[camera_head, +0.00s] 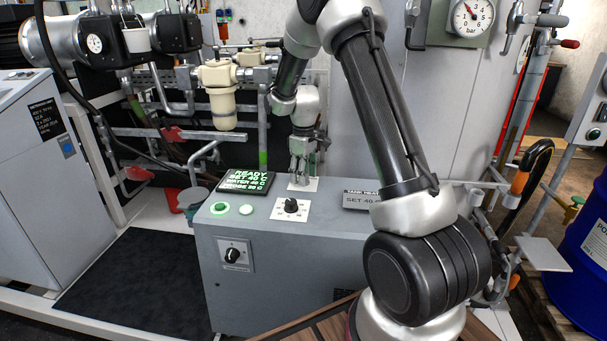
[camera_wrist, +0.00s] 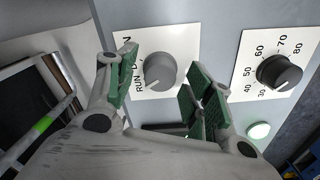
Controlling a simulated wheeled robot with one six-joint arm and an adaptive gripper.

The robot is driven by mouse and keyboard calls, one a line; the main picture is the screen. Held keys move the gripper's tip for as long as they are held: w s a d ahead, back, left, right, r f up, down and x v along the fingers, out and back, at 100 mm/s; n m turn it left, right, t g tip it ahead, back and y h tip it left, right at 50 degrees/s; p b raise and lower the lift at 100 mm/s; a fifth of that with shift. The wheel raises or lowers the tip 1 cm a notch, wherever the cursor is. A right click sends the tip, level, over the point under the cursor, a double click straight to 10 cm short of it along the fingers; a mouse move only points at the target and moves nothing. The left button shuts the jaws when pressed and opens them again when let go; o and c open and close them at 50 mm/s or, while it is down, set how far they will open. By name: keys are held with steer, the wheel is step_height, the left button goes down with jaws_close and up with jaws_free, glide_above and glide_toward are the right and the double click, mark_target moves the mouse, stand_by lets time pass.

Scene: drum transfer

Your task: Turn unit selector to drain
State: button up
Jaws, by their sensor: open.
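The unit selector is a round grey knob (camera_wrist: 160,72) on a white plate (camera_wrist: 186,40) in the wrist view. "RUN" can be read at the plate's left; the other lettering is partly hidden by my left finger. A pale mark on the knob seems to face the RUN side. My gripper (camera_wrist: 162,88) is open, with green-padded fingers on either side of the knob; I cannot tell whether they touch it. In the head view my gripper (camera_head: 300,176) points down over the white plate (camera_head: 312,184) at the back of the grey cabinet top, hiding the knob.
A black temperature dial (camera_head: 291,206), also in the wrist view (camera_wrist: 278,75), sits close beside the selector. The cabinet (camera_head: 285,265) also carries a lit display (camera_head: 247,181), two round buttons (camera_head: 219,208) and a front knob (camera_head: 232,255). A filter housing (camera_head: 220,95) stands behind.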

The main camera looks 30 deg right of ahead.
steer(key=c, duration=1)
steer(key=shift+c, duration=0.2)
steer(key=shift+m, duration=0.3)
steer(key=m, duration=0.5)
steer(key=shift+m, duration=0.3)
steer(key=m, duration=0.5)
steer(key=shift+m, duration=0.6)
steer(key=o, duration=1)
